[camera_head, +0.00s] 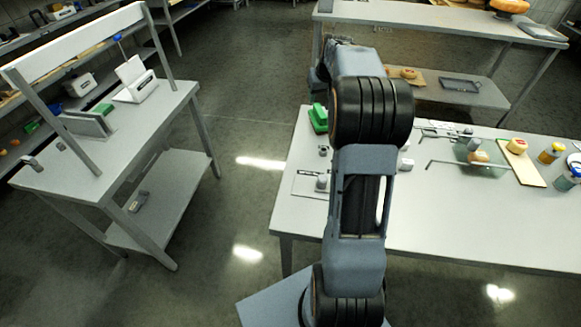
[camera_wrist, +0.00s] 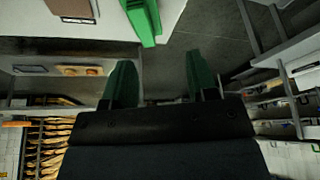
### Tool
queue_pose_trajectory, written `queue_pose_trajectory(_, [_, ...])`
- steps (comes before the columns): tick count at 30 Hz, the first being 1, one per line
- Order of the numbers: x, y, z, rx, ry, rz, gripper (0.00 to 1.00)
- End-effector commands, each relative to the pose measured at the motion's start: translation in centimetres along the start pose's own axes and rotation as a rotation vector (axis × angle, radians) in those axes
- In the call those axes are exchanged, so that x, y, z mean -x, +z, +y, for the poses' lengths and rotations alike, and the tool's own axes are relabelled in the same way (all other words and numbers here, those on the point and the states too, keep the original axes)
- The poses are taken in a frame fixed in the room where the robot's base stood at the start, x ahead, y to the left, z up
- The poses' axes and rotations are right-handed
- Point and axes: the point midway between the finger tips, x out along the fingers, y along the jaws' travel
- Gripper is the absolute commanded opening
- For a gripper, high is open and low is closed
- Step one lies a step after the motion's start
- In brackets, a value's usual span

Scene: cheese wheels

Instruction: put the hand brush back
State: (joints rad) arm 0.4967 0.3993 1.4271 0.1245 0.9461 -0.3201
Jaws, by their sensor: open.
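A green block-like object (camera_head: 318,118), which may be the hand brush, lies at the left edge of the right-hand work table (camera_head: 440,215). In the wrist view a long green object (camera_wrist: 143,20) lies at the table's edge, above and beyond my fingers; it looks like the same thing. My gripper (camera_wrist: 161,80) has two green fingers, spread wide with nothing between them, and is apart from that object. In the head view my own arm hides the gripper's fingertips and part of the table.
The right table holds a cheese wheel on a board (camera_head: 525,165), jars (camera_head: 551,153) and metal tools. A left bench (camera_head: 160,115) holds a white device (camera_head: 135,80) and another green item (camera_head: 103,109). A back table (camera_head: 440,15) and shelves stand behind. The floor between the tables is clear.

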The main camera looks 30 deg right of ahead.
Motion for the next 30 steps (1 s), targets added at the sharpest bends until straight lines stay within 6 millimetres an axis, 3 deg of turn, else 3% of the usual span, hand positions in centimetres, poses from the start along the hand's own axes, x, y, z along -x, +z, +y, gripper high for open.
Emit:
queue_pose_trajectory(6, [5.2,6.5,-9.2,0.074,-0.033,-0.020,0.53])
queue_pose_trajectory(12, [8.1,15.4,-15.2,0.139,-0.059,-0.045,0.53])
queue_pose_trajectory(18, [8.9,23.3,-17.9,0.189,-0.075,-0.061,0.53])
queue_pose_trajectory(21, [8.8,26.1,-18.4,0.206,-0.081,-0.068,0.53])
queue_pose_trajectory(25, [8.6,28.3,-18.7,0.220,-0.084,-0.074,0.53])
queue_pose_trajectory(30, [8.5,29.4,-18.7,0.227,-0.085,-0.077,0.53])
